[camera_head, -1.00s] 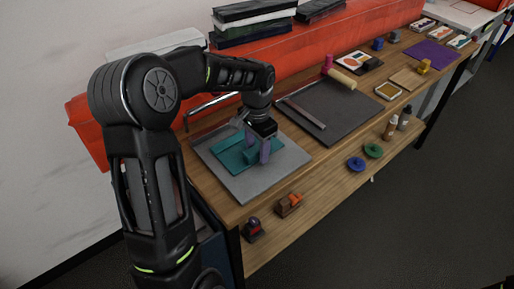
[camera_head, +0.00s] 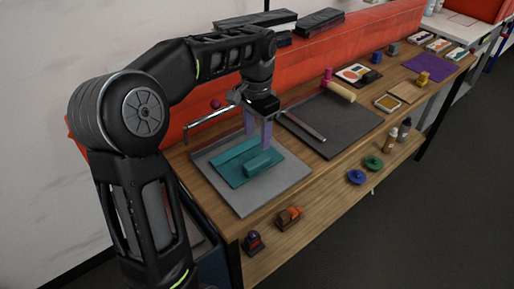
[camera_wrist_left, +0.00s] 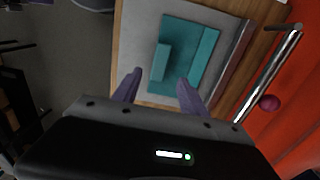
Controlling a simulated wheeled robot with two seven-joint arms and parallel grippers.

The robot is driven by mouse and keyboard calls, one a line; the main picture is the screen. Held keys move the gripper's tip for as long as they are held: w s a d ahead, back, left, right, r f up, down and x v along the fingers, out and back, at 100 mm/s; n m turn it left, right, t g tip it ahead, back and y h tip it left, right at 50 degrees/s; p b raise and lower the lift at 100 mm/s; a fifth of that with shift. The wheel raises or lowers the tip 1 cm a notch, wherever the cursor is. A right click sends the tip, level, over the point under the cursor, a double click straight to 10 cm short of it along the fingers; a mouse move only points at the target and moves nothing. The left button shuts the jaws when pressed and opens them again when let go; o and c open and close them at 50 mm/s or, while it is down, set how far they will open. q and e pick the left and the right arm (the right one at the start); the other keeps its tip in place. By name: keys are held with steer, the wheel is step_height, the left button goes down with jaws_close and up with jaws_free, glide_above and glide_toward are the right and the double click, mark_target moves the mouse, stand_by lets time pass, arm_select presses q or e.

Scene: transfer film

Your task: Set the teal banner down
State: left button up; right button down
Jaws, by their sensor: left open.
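The teal banner (camera_head: 236,170) lies flat on a grey board (camera_head: 272,199) at the near left end of the wooden table. A raised teal block-like piece (camera_head: 262,162) sits on it. In the left wrist view the banner (camera_wrist_left: 203,68) and the raised piece (camera_wrist_left: 161,63) show beyond the fingers. My left gripper (camera_head: 258,140) is open and empty, its purple fingers above the banner and apart from it. The fingers also show spread in the left wrist view (camera_wrist_left: 158,88). My right gripper is not in view.
A metal bar (camera_head: 210,118) runs along the board's back edge, near a red backdrop (camera_head: 365,40).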

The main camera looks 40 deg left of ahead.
arm_select(q)
steer(key=shift+r, duration=0.85)
